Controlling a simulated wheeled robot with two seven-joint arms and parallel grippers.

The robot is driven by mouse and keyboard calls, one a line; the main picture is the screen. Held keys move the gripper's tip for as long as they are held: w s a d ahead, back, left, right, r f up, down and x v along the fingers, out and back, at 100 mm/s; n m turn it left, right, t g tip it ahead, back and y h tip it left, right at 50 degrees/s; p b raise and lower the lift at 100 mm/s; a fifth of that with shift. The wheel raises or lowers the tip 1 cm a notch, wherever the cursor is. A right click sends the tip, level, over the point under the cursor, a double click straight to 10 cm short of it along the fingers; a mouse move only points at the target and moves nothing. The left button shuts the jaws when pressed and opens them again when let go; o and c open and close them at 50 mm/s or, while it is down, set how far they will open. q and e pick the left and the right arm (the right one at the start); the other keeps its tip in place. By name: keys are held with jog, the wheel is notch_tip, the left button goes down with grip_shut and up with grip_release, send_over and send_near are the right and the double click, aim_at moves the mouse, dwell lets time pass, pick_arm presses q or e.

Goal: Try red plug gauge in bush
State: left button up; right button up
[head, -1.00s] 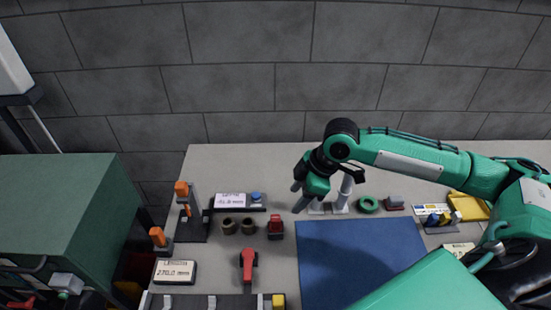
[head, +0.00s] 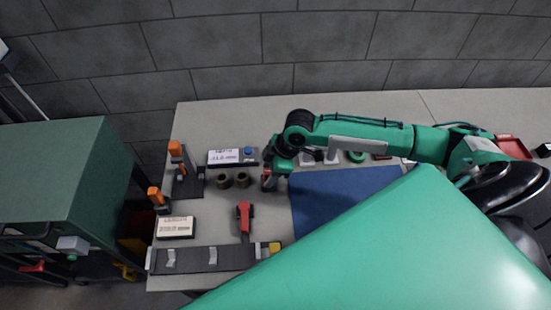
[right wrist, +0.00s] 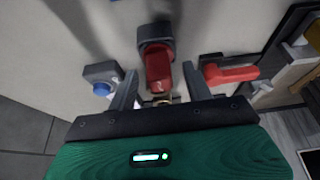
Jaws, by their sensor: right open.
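A red block-like piece, which looks like the red plug gauge (right wrist: 158,72), sits in a dark grey holder between the fingertips of my right gripper (right wrist: 160,84) in the right wrist view. My right gripper is open, with a finger on either side of it; I cannot tell whether they touch it. In the head view my right gripper (head: 272,174) covers most of this piece. My left gripper is not in view.
A red-handled fixture (head: 244,215) stands nearer, also in the wrist view (right wrist: 230,74). A display unit with a blue button (head: 249,151) is behind the bushes. Orange-topped stands (head: 176,150) are left, a dark rail (head: 215,259) in front, a blue mat (head: 325,205) right.

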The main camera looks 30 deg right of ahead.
jog(key=shift+w+a+f, duration=0.1)
jog(key=shift+a+f, duration=0.05)
jog(key=shift+f, duration=0.3)
grip_shut()
jog(key=shift+r, duration=0.15)
jog(key=shift+r+p, duration=2.85)
jog(key=shift+p, duration=0.15)
